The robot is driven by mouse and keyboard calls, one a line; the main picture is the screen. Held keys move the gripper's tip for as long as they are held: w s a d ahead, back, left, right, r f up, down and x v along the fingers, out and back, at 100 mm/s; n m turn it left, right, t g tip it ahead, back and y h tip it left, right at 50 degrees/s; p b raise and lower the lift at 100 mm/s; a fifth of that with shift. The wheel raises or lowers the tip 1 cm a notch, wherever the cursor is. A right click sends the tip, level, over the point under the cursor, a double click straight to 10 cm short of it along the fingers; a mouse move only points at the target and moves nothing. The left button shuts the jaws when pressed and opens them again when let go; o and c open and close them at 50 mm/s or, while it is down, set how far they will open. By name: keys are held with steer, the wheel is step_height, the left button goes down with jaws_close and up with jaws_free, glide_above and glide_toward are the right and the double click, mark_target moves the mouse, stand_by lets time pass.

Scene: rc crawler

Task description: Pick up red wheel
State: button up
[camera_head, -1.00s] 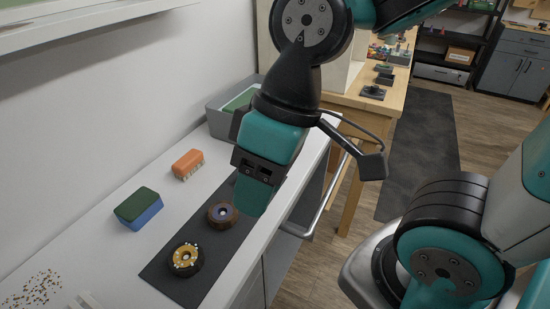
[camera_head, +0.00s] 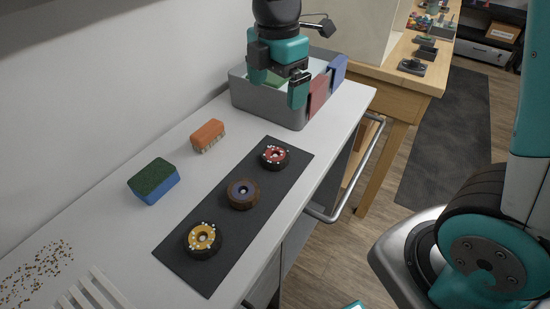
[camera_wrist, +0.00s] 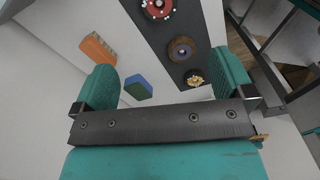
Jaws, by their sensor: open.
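The red wheel (camera_head: 275,154) has a dark tyre and a red hub with pale dots. It lies flat at the far end of the black mat (camera_head: 225,222). It also shows at the top of the wrist view (camera_wrist: 158,8), partly cut off by the frame edge. My gripper (camera_head: 277,84) is above the counter near the grey bin, higher than the red wheel and beyond it. Its teal fingers (camera_wrist: 165,82) are wide apart with nothing between them. A brown wheel (camera_head: 243,194) and a yellow wheel (camera_head: 202,239) lie nearer on the same mat.
A grey bin (camera_head: 262,106) with red and blue panels stands behind the mat, close to my gripper. An orange brush (camera_head: 207,135) and a green-and-blue sponge (camera_head: 153,181) lie left of the mat. Crumbs (camera_head: 38,272) and a slatted rack (camera_head: 90,292) are nearest. A metal rail (camera_head: 350,185) runs along the counter's right side.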

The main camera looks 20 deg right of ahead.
glide_above(275, 156)
step_height(275, 156, down, 12)
steer(key=shift+d+r, duration=0.1)
steer(key=shift+d, duration=0.05)
steer(key=shift+f+p, duration=0.35)
steer(key=shift+f, duration=2.5)
steer(key=c, duration=1)
